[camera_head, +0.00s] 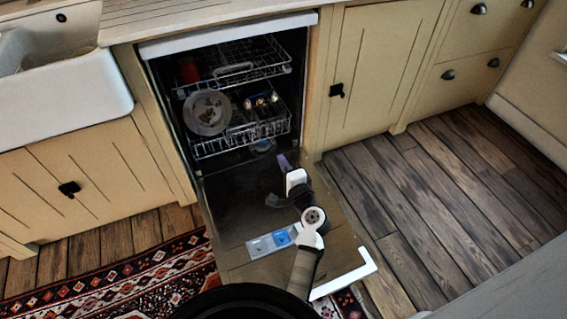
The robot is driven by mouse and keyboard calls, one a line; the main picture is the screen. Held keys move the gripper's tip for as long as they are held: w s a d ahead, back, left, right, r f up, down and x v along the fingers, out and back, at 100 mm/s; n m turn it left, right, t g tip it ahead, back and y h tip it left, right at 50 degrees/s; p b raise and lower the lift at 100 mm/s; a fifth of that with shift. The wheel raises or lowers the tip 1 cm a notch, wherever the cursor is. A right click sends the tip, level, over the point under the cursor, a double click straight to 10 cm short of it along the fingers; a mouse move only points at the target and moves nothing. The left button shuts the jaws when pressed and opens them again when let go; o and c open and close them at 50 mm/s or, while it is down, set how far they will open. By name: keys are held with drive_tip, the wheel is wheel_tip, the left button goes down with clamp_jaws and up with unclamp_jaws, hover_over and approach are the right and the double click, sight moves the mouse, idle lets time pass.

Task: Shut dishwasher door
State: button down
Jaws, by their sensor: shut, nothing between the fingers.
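The dishwasher (231,25) is built into the cabinets under the counter. Its door (238,190) is folded down, dark inside, with a blue and grey dispenser panel and a white edge at the lower right. The upper rack (230,66) and lower rack (240,131) are inside the opening. The lower rack carries a plate (208,112) and several small items. My gripper (285,165) is over the lowered door, in front of the lower rack. It is shut with nothing in it. My arm covers part of the door, and I cannot tell whether the gripper touches it.
A white sink (70,100) and a cabinet (95,170) stand at the left. Cream cabinets (385,60) with dark handles stand at the right. A patterned rug (135,285) lies at the lower left. The wooden floor (450,185) right of the door is clear. A grey surface (510,290) fills the lower right corner.

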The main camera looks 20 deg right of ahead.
drive_tip(key=c, duration=1.5)
unclamp_jaws()
drive_tip(key=shift+c, duration=0.2)
drive_tip(key=shift+s, duration=0.1)
